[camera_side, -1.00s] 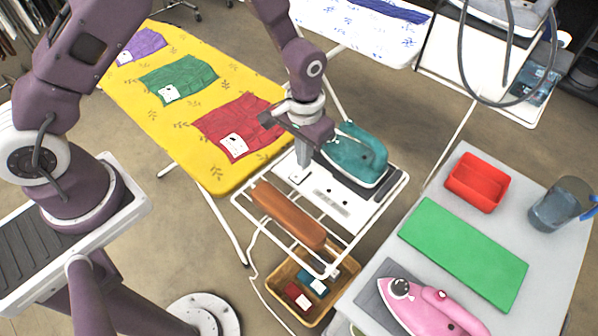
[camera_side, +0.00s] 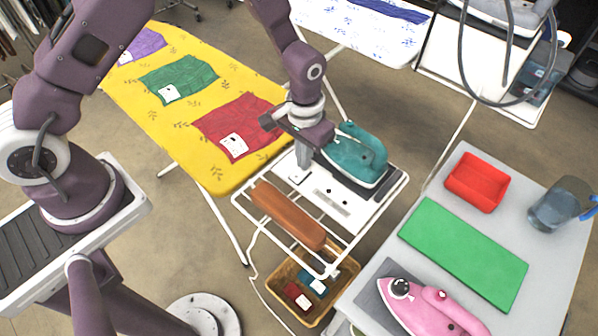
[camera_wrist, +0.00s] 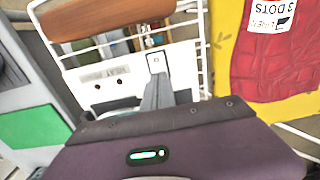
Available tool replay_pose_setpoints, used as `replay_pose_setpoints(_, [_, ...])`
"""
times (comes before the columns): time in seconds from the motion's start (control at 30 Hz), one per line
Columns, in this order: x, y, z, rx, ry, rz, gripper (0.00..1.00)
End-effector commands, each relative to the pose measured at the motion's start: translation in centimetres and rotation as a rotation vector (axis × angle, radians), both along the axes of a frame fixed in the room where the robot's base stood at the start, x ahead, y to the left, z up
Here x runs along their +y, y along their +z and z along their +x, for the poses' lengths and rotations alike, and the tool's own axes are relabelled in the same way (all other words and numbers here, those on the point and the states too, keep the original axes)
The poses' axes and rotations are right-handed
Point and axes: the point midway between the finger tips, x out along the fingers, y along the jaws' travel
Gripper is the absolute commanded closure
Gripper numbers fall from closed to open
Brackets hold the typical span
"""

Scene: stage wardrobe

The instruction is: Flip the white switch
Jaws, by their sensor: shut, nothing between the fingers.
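My gripper (camera_side: 303,168) is shut and empty. It points down over the left end of the white panel beside the teal iron (camera_side: 356,150). In the wrist view the closed grey fingers (camera_wrist: 156,80) reach to a small pale plate with a dark round spot, probably the white switch (camera_wrist: 155,60), on the white panel (camera_wrist: 108,78). The fingertips are at or just above this plate; I cannot tell whether they touch it. The fingers hide part of it, so its position cannot be read.
A brown padded roll (camera_side: 288,215) lies on the wire rack in front of the panel. The yellow ironing board (camera_side: 215,175) with a red garment (camera_side: 238,125) is to the left. A grey table (camera_side: 375,265) with a pink iron (camera_side: 425,305) and red tray (camera_side: 478,182) is to the right.

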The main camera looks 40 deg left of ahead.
Motion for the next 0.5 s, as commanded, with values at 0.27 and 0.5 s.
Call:
replay_pose_setpoints(0.27, [0.00, -0.42, 0.01, 0.000, 0.000, 0.000, 1.00])
replay_pose_setpoints(0.5, [0.01, -0.80, -0.02, 0.001, 0.000, 0.000, 1.00])
